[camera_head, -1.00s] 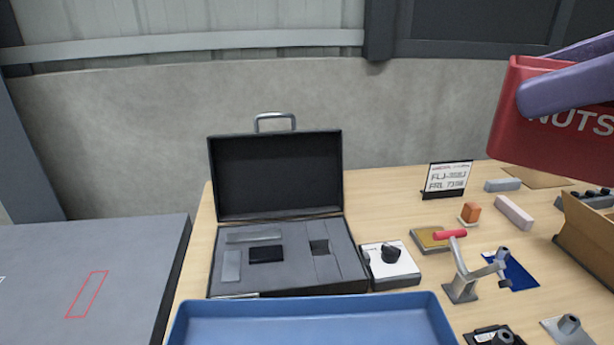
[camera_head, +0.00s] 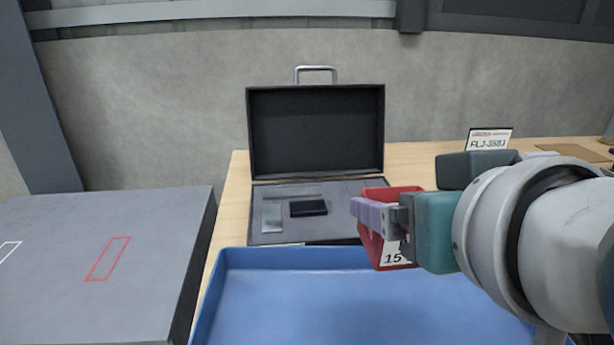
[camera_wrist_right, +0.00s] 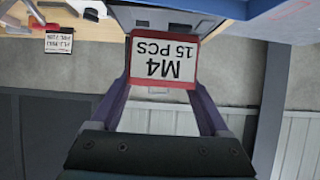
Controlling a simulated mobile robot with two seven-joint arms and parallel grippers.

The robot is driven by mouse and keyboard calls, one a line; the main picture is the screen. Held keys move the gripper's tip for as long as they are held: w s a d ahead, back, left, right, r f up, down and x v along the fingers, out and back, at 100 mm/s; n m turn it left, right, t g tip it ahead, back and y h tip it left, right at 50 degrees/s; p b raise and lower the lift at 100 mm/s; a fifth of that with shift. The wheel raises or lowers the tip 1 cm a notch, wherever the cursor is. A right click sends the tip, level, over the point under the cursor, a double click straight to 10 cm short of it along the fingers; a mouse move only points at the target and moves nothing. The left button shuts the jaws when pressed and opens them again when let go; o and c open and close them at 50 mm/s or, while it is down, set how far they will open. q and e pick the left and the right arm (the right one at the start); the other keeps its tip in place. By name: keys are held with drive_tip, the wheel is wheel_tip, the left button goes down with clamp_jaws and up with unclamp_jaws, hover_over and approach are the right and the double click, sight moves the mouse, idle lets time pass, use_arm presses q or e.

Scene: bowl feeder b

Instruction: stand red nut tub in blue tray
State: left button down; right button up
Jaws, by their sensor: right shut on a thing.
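The red nut tub (camera_head: 406,191) is held in the air by my right gripper (camera_head: 368,222). In the head view it overlaps the back right edge of the blue tray (camera_head: 300,300); I cannot tell its height above the tray. In the right wrist view the tub's red end (camera_wrist_right: 164,85) carries a white label reading M4 15 PCS, and the two purple fingers (camera_wrist_right: 165,100) lie on either side of it. The label appears upside down there. The near part of the tray lies below the picture. My left gripper is not in view.
An open black case (camera_head: 316,130) with a foam insert stands behind the tray. A dark grey table (camera_head: 60,300) with red and white outlines is at the left. A label sign (camera_head: 488,139) stands at the back right. My right arm hides much of the right side.

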wheel_tip(320, 180, down, 12)
drive_tip(key=b, duration=0.3)
wheel_tip(320, 180, down, 4)
drive_tip(key=shift+r+b, duration=0.25)
drive_tip(key=shift+b, duration=0.75)
drive_tip(key=shift+f, duration=0.3)
drive_tip(key=shift+f, duration=0.1)
drive_tip(key=o, duration=1.2)
drive_tip(key=shift+s+r, duration=0.3)
drive_tip(key=shift+s, duration=0.05)
drive_tip(key=p+v, duration=0.2)
drive_tip(key=v, duration=0.9)
drive_tip(key=shift+s+p, duration=0.15)
drive_tip(key=shift+p, duration=0.2)
